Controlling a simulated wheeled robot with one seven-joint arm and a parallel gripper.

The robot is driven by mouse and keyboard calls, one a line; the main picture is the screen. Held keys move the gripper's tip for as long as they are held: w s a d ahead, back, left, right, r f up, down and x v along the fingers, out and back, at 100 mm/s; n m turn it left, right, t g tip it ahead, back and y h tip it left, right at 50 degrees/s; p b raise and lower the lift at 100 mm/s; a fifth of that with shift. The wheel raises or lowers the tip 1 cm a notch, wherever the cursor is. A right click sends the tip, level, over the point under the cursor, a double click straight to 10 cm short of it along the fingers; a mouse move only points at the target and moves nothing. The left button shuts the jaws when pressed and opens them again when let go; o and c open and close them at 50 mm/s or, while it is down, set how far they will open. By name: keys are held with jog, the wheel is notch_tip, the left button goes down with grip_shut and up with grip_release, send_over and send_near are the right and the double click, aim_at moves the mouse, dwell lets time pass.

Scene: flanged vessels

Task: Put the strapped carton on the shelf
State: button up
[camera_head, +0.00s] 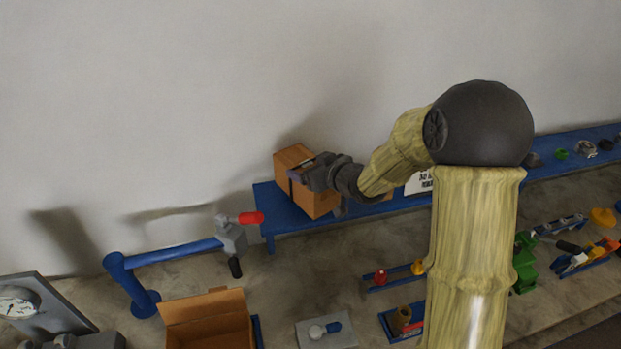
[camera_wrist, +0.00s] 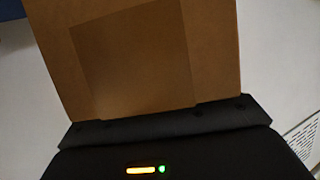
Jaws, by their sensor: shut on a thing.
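The strapped carton (camera_head: 311,199) is a brown box with a dark strap, at the left end of the long blue shelf (camera_head: 284,221) along the wall. My gripper (camera_head: 312,176) is shut on the carton at its upper right side. The carton looks tilted in the head view. I cannot tell whether its underside touches the shelf. In the wrist view the carton's brown face (camera_wrist: 150,55) fills the middle, right against the dark gripper body (camera_wrist: 165,140). The fingertips are mostly hidden there.
A white sign (camera_head: 419,183) and several small parts stand along the shelf to the right. Below are an open cardboard box (camera_head: 208,322), a blue pipe (camera_head: 176,252) with a red-handled valve (camera_head: 232,234), and a green part (camera_head: 524,262). The wall rises close behind the shelf.

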jog(key=shift+f+p, duration=0.45)
jog(key=shift+f, duration=1.3)
jog(key=shift+f, duration=0.15)
jog(key=o, duration=2)
jog(key=shift+c, duration=0.2)
